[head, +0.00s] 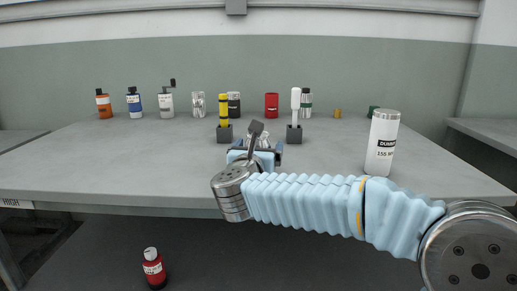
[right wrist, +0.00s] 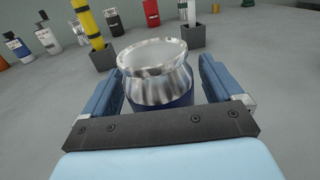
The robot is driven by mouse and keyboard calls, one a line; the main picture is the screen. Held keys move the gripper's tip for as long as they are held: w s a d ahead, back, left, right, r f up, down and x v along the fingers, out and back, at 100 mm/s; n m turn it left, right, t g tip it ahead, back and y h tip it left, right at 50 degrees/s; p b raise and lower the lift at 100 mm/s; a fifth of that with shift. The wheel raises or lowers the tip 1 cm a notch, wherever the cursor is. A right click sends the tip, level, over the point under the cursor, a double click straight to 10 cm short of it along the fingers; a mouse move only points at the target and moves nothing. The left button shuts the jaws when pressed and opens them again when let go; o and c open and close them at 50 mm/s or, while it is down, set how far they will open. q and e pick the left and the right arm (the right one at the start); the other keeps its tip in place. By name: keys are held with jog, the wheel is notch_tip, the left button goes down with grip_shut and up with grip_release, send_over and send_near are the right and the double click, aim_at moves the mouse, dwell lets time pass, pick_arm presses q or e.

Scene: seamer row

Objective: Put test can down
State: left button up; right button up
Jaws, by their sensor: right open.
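A can with a shiny silver top and neck and a blue lower body (right wrist: 158,72) stands upright between the two blue fingers of my right gripper (right wrist: 160,95) in the right wrist view. The fingers are open, with a gap on each side of the can. In the head view my right gripper (head: 256,152) is over the grey table (head: 120,170), near its middle front, and its wrist mostly hides the can. The can's base is hidden, so I cannot see whether it touches the table. My left gripper is not in view.
A white can labelled DUMMY (head: 382,145) stands at the right front. A yellow post (head: 223,110) and a white post (head: 295,105) stand in dark blocks behind the gripper. Several bottles and a red can (head: 271,105) line the back. A red bottle (head: 153,268) stands below the table.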

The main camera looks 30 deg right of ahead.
jog(key=shift+r+p, duration=0.25)
jog(key=shift+p, duration=0.05)
jog(key=b+v, duration=0.2)
jog(key=v, duration=1)
jog(key=shift+f, duration=0.15)
jog(key=shift+a, duration=0.1)
